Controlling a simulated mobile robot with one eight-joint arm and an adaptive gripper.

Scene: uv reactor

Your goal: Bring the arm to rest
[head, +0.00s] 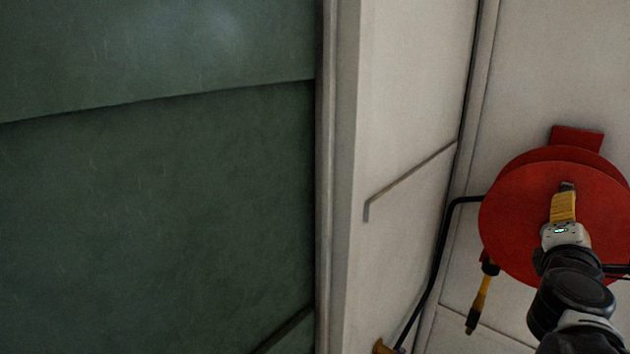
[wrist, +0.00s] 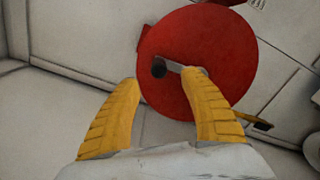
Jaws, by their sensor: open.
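My gripper (head: 566,190) is at the right of the head view, in front of a red round reel (head: 515,215) on the white wall. In the wrist view the two yellow fingers of my gripper (wrist: 165,82) are spread apart with nothing between them. The red reel (wrist: 215,35) lies beyond the fingertips, with a grey crank and dark knob at its middle. The right fingertip overlaps the crank in the picture; I cannot tell if they touch.
A yellow and black nozzle (head: 481,298) hangs below the reel. A black hose or pipe (head: 440,245) runs down the wall left of it. A white wall panel with a thin grey rail (head: 410,178) and a dark green panel (head: 160,200) fill the left.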

